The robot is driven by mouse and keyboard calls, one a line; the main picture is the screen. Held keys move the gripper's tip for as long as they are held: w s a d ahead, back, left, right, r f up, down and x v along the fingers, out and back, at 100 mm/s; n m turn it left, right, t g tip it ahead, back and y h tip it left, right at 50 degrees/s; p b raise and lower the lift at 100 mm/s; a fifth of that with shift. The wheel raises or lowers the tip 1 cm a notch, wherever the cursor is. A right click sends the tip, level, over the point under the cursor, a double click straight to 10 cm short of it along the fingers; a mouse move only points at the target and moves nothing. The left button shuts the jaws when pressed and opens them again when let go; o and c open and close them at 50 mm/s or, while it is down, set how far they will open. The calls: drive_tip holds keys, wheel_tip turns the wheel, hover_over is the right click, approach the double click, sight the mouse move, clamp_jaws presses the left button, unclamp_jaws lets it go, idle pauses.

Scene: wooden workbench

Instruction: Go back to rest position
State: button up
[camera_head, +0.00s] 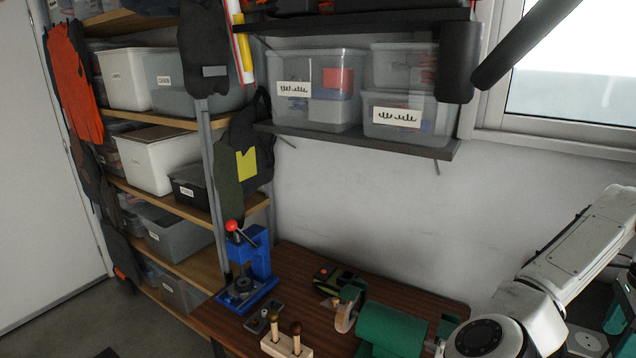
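My white arm shows at the right and lower right in the head view, bent at a round dark-capped joint near the bottom edge. An upper link slants from the right edge down toward that joint. My gripper is not visible in this view, so its opening and anything in it are hidden. The arm is in front of the right part of the wooden workbench (291,257).
A blue press (251,272) with a red knob stands on the bench's left part. A green cylindrical machine (392,328) lies close to my arm. A wooden block with handled tools (286,345) is in front. Shelves with bins (167,159) stand left; a wall shelf (357,141) hangs above.

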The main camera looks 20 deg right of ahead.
drive_tip(key=f+n+h, duration=0.2)
drive_tip(key=n, duration=0.1)
drive_tip(key=f+n+h, duration=0.2)
drive_tip(key=n, duration=0.1)
drive_tip(key=shift+a+f+n, duration=0.1)
drive_tip(key=shift+a+n, duration=0.1)
drive_tip(key=shift+n, duration=0.1)
drive_tip(key=w+a+f+n+t, duration=0.2)
drive_tip(key=a+f+n, duration=0.2)
drive_tip(key=a+n, duration=0.35)
drive_tip(key=w+a+f+n+t, duration=0.2)
drive_tip(key=a+f+n, duration=0.35)
drive_tip(key=a, duration=0.25)
drive_tip(key=s+a+f+n+t+y, duration=0.1)
drive_tip(key=s+a+f+n+y, duration=0.2)
drive_tip(key=a, duration=0.5)
drive_tip(key=s+a+f+n+y, duration=0.1)
drive_tip(key=s+a+f+n, duration=0.15)
drive_tip(key=a+n, duration=0.45)
drive_tip(key=s+a+f+m+g, duration=0.1)
drive_tip(key=s+f+g, duration=0.3)
drive_tip(key=s, duration=0.6)
wheel_tip(320, 180, down, 2)
drive_tip(key=shift+s+f+m, duration=0.1)
drive_tip(key=shift+s+m, duration=0.1)
drive_tip(key=shift+m, duration=0.5)
